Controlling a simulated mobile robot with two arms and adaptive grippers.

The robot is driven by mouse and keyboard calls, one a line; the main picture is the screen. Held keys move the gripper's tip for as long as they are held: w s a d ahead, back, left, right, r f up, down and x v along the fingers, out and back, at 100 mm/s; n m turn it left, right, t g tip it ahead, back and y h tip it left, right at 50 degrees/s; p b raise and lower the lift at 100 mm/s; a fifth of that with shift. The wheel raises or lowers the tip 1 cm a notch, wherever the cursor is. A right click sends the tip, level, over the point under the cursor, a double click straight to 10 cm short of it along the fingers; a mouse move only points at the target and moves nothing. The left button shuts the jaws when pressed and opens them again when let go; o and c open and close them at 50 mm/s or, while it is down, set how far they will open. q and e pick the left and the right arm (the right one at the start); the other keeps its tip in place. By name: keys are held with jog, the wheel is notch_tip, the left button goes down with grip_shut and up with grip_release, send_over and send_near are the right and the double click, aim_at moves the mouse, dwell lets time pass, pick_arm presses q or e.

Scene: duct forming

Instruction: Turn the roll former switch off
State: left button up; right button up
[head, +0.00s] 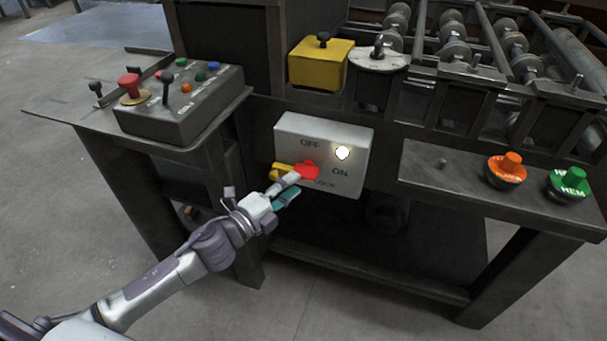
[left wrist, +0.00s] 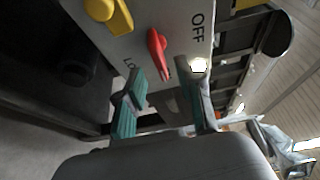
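The roll former switch box (head: 285,126) is a light grey box on the front of the machine, marked OFF, ON and a partly covered word. Its red switch handle (head: 308,170) sits at the lower middle, and a lamp (head: 342,152) on it glows. My left gripper (head: 291,187) is at the handle from the lower left. In the left wrist view, the gripper (left wrist: 162,82) is open, and the lower end of the red handle (left wrist: 157,48) shows between its fingertips. I cannot tell whether they touch it. My right gripper is not in view.
A yellow knob (head: 280,171) sits left of the red handle. A control box (head: 180,125) with a red mushroom button and levers stands at upper left. Orange (head: 507,168) and green (head: 568,184) buttons are on the right ledge. Open floor lies in front.

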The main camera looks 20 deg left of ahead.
aim_at(304, 175)
pick_arm(q)
jog(key=shift+x, duration=2.35)
grip_shut()
